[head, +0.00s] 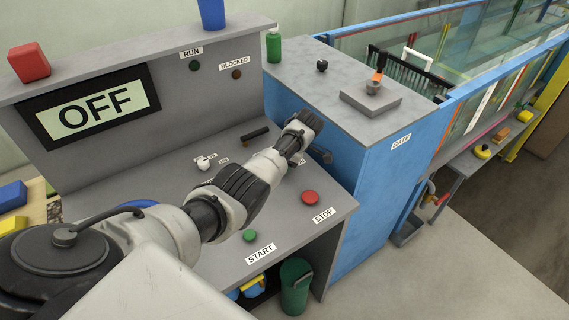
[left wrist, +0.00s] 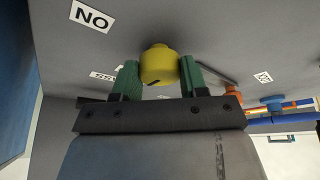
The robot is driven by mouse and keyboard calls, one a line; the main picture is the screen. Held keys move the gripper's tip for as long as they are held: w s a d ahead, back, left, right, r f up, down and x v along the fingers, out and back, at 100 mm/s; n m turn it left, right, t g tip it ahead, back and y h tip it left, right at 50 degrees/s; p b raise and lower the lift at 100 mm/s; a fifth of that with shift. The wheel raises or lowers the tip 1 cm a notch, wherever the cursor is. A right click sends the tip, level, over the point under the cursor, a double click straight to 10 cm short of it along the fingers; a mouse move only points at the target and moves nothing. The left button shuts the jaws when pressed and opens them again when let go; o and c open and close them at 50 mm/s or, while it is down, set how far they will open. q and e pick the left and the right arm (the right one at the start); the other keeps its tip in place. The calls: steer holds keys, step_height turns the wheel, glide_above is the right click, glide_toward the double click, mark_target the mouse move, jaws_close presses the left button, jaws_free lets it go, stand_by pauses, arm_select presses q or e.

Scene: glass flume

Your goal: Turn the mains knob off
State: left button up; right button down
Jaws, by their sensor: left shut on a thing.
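A round yellow knob (left wrist: 159,66) with a dark pointer mark sits on a grey panel (left wrist: 205,30) in the left wrist view. My left gripper (left wrist: 158,72) is shut on it, with one green fingertip on each side. A label (left wrist: 91,16) reading "NO", apparently ON upside down, is above and left of the knob. In the head view, my left gripper (head: 298,158) is at the right end of the grey console, beside the blue cabinet. The knob is hidden there behind my arm. The display (head: 92,105) reads OFF. My right gripper is not in view.
The console carries a red STOP button (head: 310,197), a green START button (head: 250,235), a white-topped switch (head: 204,162) and a black bar handle (head: 255,134). A blue cabinet (head: 352,205) stands close to the right of my gripper. Open floor (head: 470,270) is at lower right.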

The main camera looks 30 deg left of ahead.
arm_select(q)
steer(key=shift+a+r, duration=0.1)
stand_by(0.3)
steer(key=o, duration=0.9)
steer(key=shift+o, duration=0.2)
steer(key=b+v, duration=0.1)
steer(key=v, duration=1)
